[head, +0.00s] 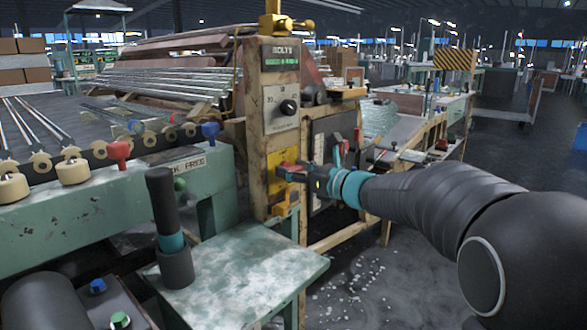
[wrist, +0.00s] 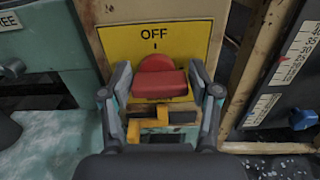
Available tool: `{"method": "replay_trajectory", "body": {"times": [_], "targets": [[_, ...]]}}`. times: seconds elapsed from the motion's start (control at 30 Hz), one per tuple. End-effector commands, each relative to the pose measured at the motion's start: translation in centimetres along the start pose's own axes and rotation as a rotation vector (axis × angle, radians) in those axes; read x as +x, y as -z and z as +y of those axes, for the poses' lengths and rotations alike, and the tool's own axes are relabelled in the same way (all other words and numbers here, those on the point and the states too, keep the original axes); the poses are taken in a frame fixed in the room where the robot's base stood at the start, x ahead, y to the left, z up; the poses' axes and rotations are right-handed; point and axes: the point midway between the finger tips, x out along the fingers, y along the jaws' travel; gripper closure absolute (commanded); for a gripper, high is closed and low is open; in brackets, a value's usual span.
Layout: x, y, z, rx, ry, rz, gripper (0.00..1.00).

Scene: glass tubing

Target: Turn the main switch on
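The main switch is a red handle (wrist: 160,82) on a yellow plate (wrist: 115,42) marked OFF in the wrist view. A short mark sits under the word OFF, above the handle. In the head view the yellow plate (head: 277,160) is on the front of the wooden machine frame, largely behind my gripper (head: 298,172). In the wrist view my gripper (wrist: 160,75) is open, with one finger on each side of the red handle. The fingers are very close to its sides; I cannot tell whether they touch it.
A yellow bracket (wrist: 150,130) lies below the handle. A dark scale panel (wrist: 285,75) with a blue knob (wrist: 302,118) stands to the right. A green table (head: 240,268) is below left of my arm. A dial panel (head: 282,105) is above the switch.

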Motion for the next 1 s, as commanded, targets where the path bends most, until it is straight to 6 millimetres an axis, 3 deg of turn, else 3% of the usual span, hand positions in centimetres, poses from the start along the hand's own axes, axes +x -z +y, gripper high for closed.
{"method": "replay_trajectory", "body": {"times": [0.47,1.0], "targets": [[-0.6,-0.1,0.0,-0.003,0.001,-0.001,0.19],[-10.0,0.0,-0.1,-0.003,0.004,0.000,0.19]]}}
